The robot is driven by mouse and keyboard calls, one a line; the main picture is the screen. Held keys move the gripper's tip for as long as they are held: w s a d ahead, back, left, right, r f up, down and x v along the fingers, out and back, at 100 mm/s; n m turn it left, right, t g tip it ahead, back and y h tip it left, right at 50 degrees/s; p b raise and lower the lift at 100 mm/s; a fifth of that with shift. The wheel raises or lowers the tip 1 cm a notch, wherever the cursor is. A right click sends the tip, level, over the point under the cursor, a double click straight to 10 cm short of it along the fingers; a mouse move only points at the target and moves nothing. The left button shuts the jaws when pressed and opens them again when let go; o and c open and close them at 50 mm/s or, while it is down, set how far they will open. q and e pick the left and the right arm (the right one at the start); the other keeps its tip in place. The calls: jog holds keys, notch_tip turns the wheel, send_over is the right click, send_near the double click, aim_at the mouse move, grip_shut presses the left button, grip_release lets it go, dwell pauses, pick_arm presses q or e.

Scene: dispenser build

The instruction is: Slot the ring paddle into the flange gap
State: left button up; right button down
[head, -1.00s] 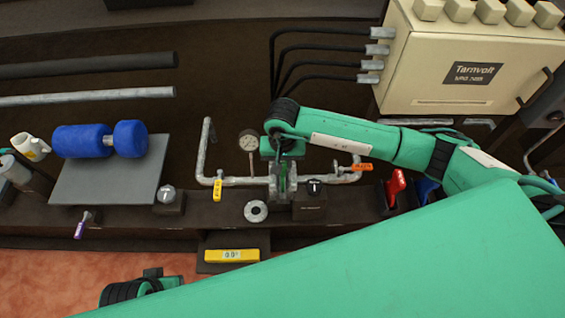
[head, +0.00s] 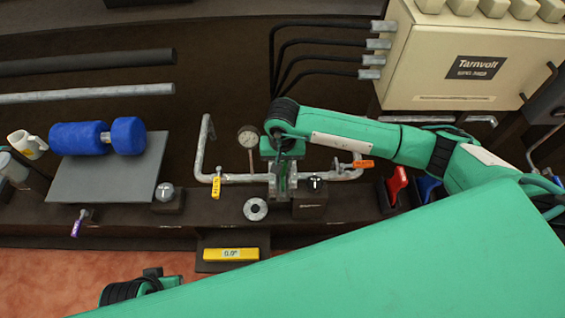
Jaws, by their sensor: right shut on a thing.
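My right gripper (head: 283,176) points down at the flanges in the middle of the pipe run (head: 240,179). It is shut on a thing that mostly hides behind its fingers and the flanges. This may be the ring paddle, but its shape is not clear. The flange pair (head: 273,188) stands upright on the bench, right at the fingers; I cannot tell how deep the held thing sits in the gap. A flat grey ring (head: 255,209) with a dark hole lies on the bench just in front. My left gripper's fingers are not in view.
A pressure gauge (head: 248,137) rises behind the pipe, which has a yellow tag (head: 216,187) and an orange tag (head: 363,164). A dark block (head: 311,205) stands close right of the flanges. A yellow level (head: 231,254) lies in front.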

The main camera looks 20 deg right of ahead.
jog(key=c, duration=0.7)
grip_release()
jog(key=shift+r+p, duration=2.05)
jog(key=shift+r, duration=1.95)
jog(key=shift+s, duration=0.1)
